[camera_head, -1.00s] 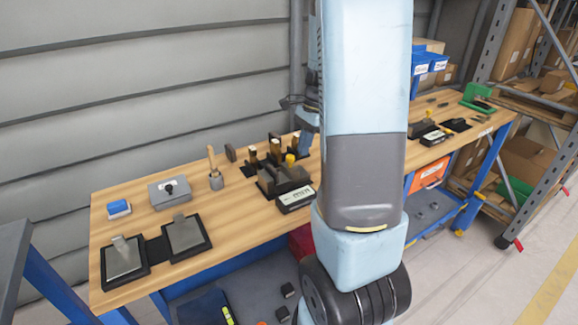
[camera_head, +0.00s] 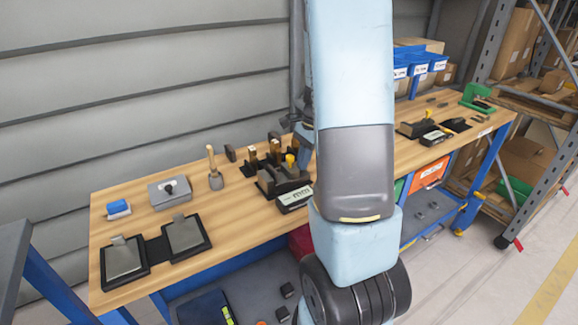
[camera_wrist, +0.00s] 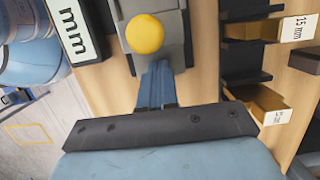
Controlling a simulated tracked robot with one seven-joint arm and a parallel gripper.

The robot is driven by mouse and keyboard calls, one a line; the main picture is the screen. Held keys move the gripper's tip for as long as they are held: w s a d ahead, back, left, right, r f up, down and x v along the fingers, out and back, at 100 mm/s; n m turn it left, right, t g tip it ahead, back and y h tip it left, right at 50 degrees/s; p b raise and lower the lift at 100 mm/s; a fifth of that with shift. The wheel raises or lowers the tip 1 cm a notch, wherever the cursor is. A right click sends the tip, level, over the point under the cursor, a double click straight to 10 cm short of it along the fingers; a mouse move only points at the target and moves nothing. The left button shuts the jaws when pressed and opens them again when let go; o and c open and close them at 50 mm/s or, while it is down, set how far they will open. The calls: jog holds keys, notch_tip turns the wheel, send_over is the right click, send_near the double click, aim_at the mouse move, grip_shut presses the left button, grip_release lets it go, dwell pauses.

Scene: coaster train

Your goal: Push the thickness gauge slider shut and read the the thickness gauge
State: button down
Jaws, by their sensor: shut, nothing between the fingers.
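The thickness gauge (camera_head: 283,182) stands on the bench just left of my arm in the head view. It is a dark grey device with a yellow knob (camera_head: 291,160) on its slider and a white "mm" label or display (camera_head: 295,198) in front. In the wrist view the yellow knob (camera_wrist: 144,34) sits on the grey slider, beside the "mm" plate (camera_wrist: 74,28). My gripper (camera_wrist: 156,70) is shut and empty, its blue fingers close against the slider's near side. I cannot tell whether they touch. The gauge's jaws are not clear, and no reading is legible.
Sample blocks in black holders, one labelled "15 mm" (camera_wrist: 300,28), stand close beside the gauge. A similar device (camera_head: 416,128) with a yellow knob is farther right.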

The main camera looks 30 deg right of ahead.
aim_at(291, 156)
jog(key=shift+s+a, duration=0.1)
jog(key=shift+a, duration=2.45)
jog(key=shift+v, duration=3.1)
jog(key=shift+r, duration=0.1)
jog(key=v, duration=1.3)
jog(key=shift+r, duration=0.25)
jog(key=shift+d, duration=0.1)
jog(key=s+a+r+n+t+h, duration=0.2)
jog(key=s+a+r+n+t, duration=0.2)
jog(key=s+a+n, duration=1.2)
jog(key=shift+s+n+t+h, duration=0.4)
jog(key=shift+s+n+t, duration=0.1)
jog(key=shift+n+t, duration=0.3)
